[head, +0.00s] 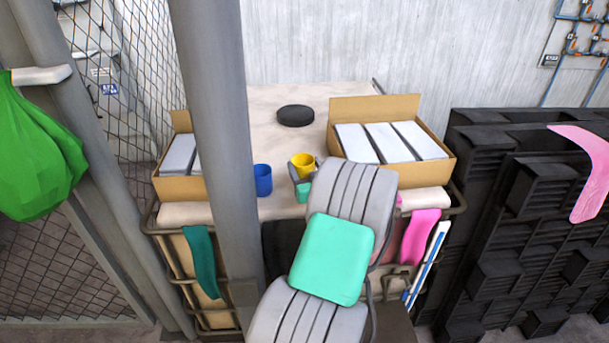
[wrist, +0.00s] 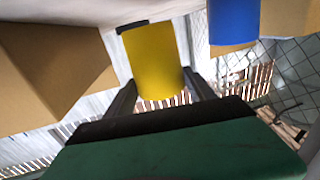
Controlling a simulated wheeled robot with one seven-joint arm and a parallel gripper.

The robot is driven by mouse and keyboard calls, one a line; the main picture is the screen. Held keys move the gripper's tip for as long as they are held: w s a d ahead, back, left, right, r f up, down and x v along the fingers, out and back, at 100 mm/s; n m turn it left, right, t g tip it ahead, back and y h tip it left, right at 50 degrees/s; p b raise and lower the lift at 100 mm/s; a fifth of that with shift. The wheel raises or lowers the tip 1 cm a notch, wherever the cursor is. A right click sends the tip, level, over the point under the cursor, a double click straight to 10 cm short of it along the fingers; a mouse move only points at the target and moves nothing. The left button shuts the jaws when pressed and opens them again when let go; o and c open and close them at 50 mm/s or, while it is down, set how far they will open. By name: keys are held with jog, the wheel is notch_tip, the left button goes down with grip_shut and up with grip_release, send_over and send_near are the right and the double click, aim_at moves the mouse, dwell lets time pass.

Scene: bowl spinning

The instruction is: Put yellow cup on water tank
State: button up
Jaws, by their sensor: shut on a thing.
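The yellow cup (head: 303,160) is upright between the fingers of my gripper (head: 304,172), over the near part of the water tank's top. The wrist view shows the yellow cup (wrist: 153,60) with one finger of my gripper (wrist: 160,82) on each side, shut on it. The water tank (head: 350,98) is a pale, caged block with a light flat top. I cannot tell whether the cup's base touches the top. My arm hides part of the tank's front.
A blue cup (head: 263,180) stands just left of the yellow cup. Cardboard boxes (head: 440,165) with white contents sit at both sides, and a black disc (head: 295,115) lies farther back. A grey pole (head: 215,120) rises at left.

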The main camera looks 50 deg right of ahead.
aim_at(306, 176)
jog(key=f, duration=0.3)
jog(key=shift+w+d+f, duration=0.1)
jog(key=shift+d+f, duration=0.1)
jog(key=shift+f, duration=0.1)
jog(key=shift+f+b, duration=0.2)
jog(key=shift+b, duration=0.1)
jog(key=o, duration=1.6)
jog(key=shift+r, duration=0.1)
jog(key=shift+r+p, duration=0.2)
jog(key=shift+p, duration=0.2)
jog(key=shift+s+a+f, duration=0.15)
jog(key=shift+s+a, duration=0.05)
jog(key=shift+s, duration=0.1)
jog(key=b+v, duration=0.2)
jog(key=v, duration=0.9)
jog(key=shift+s+a+b, duration=0.1)
jog(key=shift+a+b, duration=0.05)
jog(key=shift+b, duration=0.25)
